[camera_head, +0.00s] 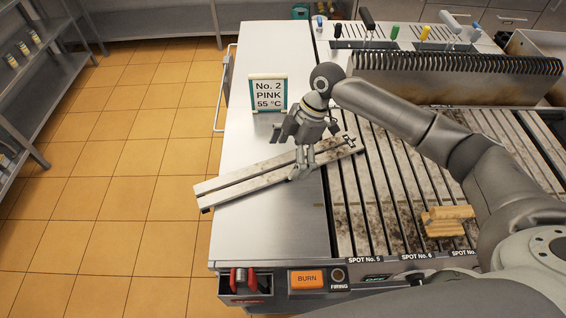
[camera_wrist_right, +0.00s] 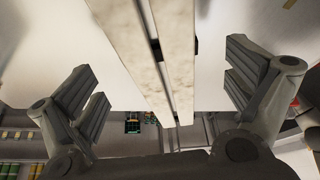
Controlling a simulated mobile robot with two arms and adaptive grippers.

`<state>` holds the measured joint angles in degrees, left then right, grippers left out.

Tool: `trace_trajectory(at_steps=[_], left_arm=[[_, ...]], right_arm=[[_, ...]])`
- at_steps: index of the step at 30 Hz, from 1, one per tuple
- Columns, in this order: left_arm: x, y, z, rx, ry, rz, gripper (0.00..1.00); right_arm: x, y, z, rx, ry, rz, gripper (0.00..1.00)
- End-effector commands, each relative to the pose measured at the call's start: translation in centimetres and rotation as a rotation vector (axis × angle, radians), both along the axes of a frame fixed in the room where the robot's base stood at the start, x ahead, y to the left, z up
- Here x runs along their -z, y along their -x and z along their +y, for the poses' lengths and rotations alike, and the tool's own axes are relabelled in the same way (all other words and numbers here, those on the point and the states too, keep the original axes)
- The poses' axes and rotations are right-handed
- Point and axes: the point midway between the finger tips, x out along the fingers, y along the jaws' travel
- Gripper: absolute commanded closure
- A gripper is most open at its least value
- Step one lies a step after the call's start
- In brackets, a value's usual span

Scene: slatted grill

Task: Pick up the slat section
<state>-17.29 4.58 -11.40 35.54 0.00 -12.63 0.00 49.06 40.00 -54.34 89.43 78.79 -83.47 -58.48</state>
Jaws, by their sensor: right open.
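The slat section (camera_head: 242,184) is a long, pale, speckled double bar in the head view. It lies at a slant across the steel side counter, its right end over the edge of the slatted grill (camera_head: 347,215). My right gripper (camera_head: 303,168) is over its middle to right part. In the right wrist view, the slat section (camera_wrist_right: 160,50) runs between the two spread fingers of my right gripper (camera_wrist_right: 168,88), with a gap on either side. The fingers are open and hold nothing. Whether the slat section rests flat on the counter is hard to tell. My left gripper is not in view.
A sign reading "No. 2 PINK 55 °C" (camera_head: 268,93) stands on the counter (camera_head: 262,232) behind my gripper. A wooden piece (camera_head: 447,221) lies on the grill at the right. The counter's front part is clear.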

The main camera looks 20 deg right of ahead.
Motion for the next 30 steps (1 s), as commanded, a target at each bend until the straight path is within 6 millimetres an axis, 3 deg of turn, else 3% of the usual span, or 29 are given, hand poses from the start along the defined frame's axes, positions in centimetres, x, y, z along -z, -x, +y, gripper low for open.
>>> trace_trajectory(at_steps=[6, 13, 30], left_arm=[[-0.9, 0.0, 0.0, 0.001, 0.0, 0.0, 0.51], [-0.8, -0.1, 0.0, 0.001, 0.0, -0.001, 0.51], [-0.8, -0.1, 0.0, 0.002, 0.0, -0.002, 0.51]], right_arm=[[1.8, 0.1, 0.8, 0.0, 0.0, -0.001, 0.02], [2.0, 0.1, 0.8, 0.0, 0.0, -0.001, 0.03], [2.0, 0.1, 0.8, 0.0, 0.0, 0.0, 0.76]])
